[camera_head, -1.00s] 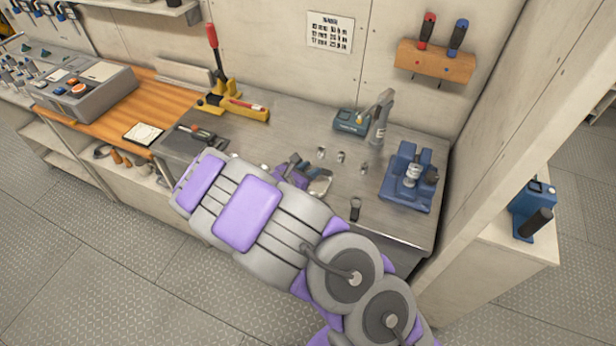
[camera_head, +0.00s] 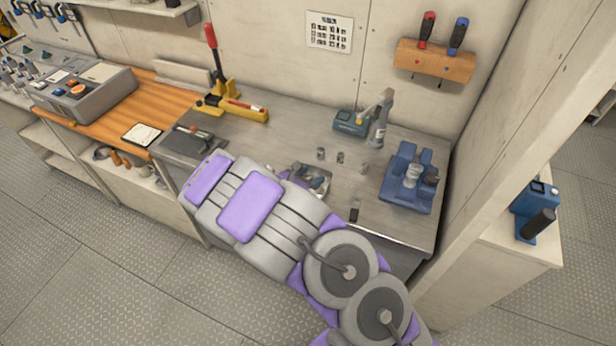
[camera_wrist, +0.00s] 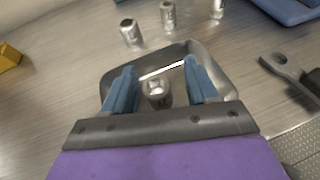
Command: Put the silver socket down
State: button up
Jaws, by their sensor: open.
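A silver socket (camera_wrist: 157,92) stands between the two blue fingers of my gripper (camera_wrist: 160,70) in the wrist view. The fingers are open, with a gap on both sides of the socket. The socket appears to rest in a shallow silver metal tray (camera_wrist: 221,62), whose rim surrounds it and the fingertips. In the head view the tray (camera_head: 323,173) lies on the grey bench, partly covered by my arm, which makes the fingers and socket hard to make out there.
Several similar sockets (camera_wrist: 130,32) stand on the bench just beyond the tray. A spanner-like tool (camera_wrist: 286,72) lies to its right. A blue vise-like device (camera_head: 408,185) is at the bench's right end. A yellow tool with a red handle (camera_head: 232,105) stands at the back left.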

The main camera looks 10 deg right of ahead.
jog(key=shift+s+a+r, duration=0.15)
jog(key=shift+a+r, duration=0.05)
jog(key=shift+a, duration=0.15)
jog(key=p+v, duration=0.2)
jog(key=v, duration=0.9)
jog(key=shift+s+p, duration=0.2)
jog(key=shift+p, duration=0.2)
jog(key=s+d+r+m+g, duration=0.9)
jog(key=s+d+r+m, duration=0.55)
jog(key=d, duration=0.25)
jog(key=s+a+r+m+y, duration=0.1)
jog(key=s+a+m+y, duration=0.2)
jog(key=s, duration=0.4)
jog(key=s+a+r+m+g+y, duration=0.1)
jog(key=s+a+r+m+y, duration=0.1)
jog(key=s+m+y, duration=0.2)
jog(key=s+a+r+m+y, duration=0.1)
jog(key=s+a+m+y, duration=0.2)
jog(key=s, duration=0.6)
jog(key=shift+s+a+r+m+y, duration=0.3)
jog(key=shift+a+r+m, duration=0.1)
jog(key=shift+m, duration=0.35)
